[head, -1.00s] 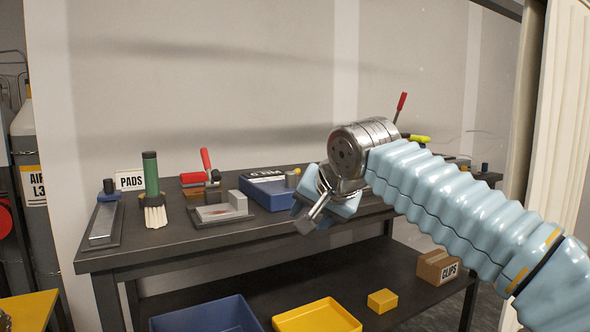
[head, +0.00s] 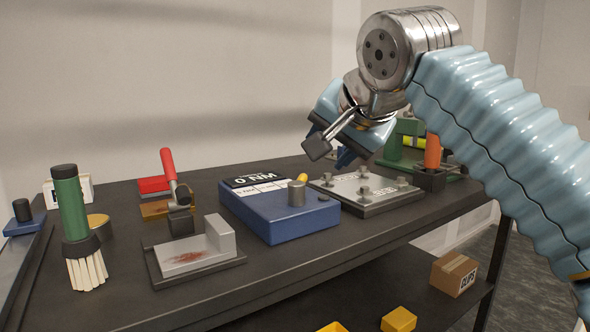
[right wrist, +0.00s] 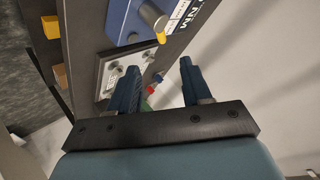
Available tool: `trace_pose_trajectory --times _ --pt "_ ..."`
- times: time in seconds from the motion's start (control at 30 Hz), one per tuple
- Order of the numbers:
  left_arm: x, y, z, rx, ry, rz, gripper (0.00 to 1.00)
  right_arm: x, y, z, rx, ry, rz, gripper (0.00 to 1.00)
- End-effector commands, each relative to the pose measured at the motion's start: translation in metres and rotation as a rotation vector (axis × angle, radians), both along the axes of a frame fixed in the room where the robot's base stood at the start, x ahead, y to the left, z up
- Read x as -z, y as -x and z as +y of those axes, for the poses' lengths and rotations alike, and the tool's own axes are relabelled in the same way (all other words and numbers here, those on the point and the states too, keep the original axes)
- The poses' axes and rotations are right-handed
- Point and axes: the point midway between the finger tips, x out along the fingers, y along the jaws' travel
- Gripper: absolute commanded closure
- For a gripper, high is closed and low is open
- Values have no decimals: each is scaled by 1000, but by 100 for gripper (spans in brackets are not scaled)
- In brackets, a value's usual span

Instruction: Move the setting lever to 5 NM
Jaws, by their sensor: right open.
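The blue setting box (head: 265,222) sits on the bench, with a black display marked NM and a pale scale strip on top. A grey hub (head: 296,193) with a yellow lever tip (head: 302,178) stands at its right side. The box (right wrist: 127,22) and yellow lever tip (right wrist: 161,38) also show in the right wrist view. My right gripper (head: 334,148) is open and empty, above and to the right of the lever, apart from it. Its two spread fingers (right wrist: 159,72) show in the right wrist view. The exact lever setting is too small to read. My left gripper is out of view.
A grey plate with several bolts (head: 368,192) lies right of the box. A red-handled tool (head: 172,180), a stained metal block (head: 192,255) and a green-handled brush (head: 72,215) stand left. A green fixture (head: 405,150) is behind right. Bare bench top lies in front.

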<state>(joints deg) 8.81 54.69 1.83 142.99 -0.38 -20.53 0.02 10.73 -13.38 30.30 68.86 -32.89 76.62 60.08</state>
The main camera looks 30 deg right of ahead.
Motion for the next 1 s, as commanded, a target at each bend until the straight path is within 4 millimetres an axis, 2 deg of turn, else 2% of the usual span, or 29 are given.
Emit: trace_pose_trajectory --times 0.17,0.5,0.63,0.8,1.0 --pt "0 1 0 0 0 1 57 12 -15 -3 1 1 4 52" --pt "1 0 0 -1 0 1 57 57 -75 -15 0 -1 5 52" --pt "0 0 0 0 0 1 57 70 -93 -19 0 0 4 52" --pt "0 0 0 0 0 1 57 80 -107 -22 -1 0 2 52" --pt "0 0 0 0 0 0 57 82 -109 -22 -1 -1 1 52"
